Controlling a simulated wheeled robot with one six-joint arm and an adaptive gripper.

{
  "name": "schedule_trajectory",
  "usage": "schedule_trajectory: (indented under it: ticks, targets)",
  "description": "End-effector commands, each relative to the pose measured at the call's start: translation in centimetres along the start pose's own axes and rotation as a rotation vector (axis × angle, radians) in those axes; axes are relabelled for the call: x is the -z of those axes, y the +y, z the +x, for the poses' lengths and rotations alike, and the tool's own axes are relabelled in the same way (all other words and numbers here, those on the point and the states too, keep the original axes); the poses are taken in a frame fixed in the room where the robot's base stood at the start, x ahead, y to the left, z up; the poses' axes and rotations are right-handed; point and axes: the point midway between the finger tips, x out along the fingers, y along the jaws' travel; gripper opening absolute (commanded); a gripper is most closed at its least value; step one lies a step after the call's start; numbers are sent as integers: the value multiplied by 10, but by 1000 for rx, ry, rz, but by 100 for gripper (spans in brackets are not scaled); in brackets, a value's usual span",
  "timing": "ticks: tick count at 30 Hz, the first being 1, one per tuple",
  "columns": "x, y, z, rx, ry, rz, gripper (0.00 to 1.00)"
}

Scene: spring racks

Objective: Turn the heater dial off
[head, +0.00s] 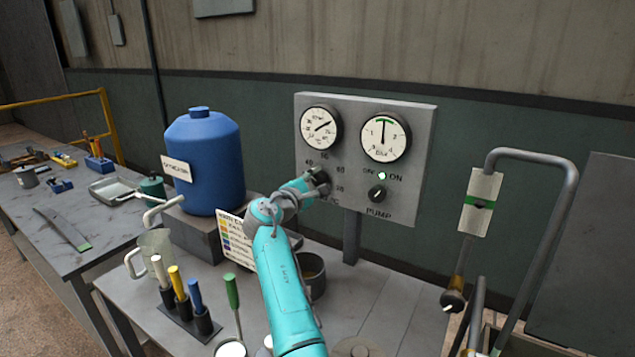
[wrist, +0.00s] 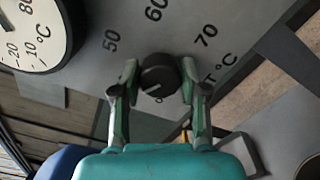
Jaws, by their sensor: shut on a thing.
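The heater dial (wrist: 160,70) is a round black knob on the grey panel, with 50, 60, 70 and °C printed around it in the wrist view. A short white mark on its face points to the lower left there. My gripper (wrist: 158,78) has one green-grey finger on each side of the dial and is shut on it. In the head view my gripper (head: 316,184) reaches the lower left of the panel (head: 425,125) and hides most of the dial and some of its lettering.
Two round gauges are above. A blue tank (head: 208,160), tools in holders and a pot (head: 312,278) stand close to my arm. A bent pipe (head: 570,200) rises at right.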

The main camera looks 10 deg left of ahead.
Motion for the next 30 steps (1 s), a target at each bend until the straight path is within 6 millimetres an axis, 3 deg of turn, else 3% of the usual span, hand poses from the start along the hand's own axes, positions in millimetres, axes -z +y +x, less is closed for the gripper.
schedule_trajectory:
  ticks: [30]
  targets:
    - [2,1,0,-1,2,-908,8]
